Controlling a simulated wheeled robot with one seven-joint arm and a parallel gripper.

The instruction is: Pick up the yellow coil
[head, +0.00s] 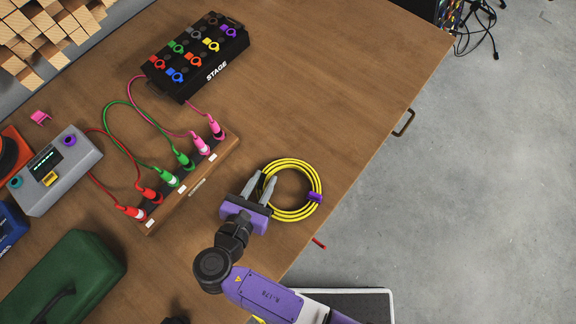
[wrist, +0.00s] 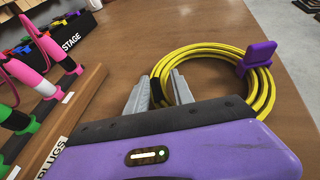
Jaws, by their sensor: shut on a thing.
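The yellow coil (head: 293,163) is a ring of cable lying on the wooden table, with a purple tie (head: 315,198) on its right side. In the wrist view the coil (wrist: 213,50) shows ahead of my gripper, its purple tie (wrist: 258,56) upright at the right. My gripper (head: 261,181) is at the coil's left side, shut on the coil with one finger inside the ring and one outside. In the wrist view my gripper's grey fingers (wrist: 159,91) straddle the left strands; the gripper body hides the coil's near part.
A wooden plug rack (head: 205,180) with red, green and pink plugs stands left of the coil. A black STAGE box (head: 210,83) is behind it. A green case (head: 70,270) and grey device (head: 65,170) are further left. The table (head: 340,75) is clear behind the coil.

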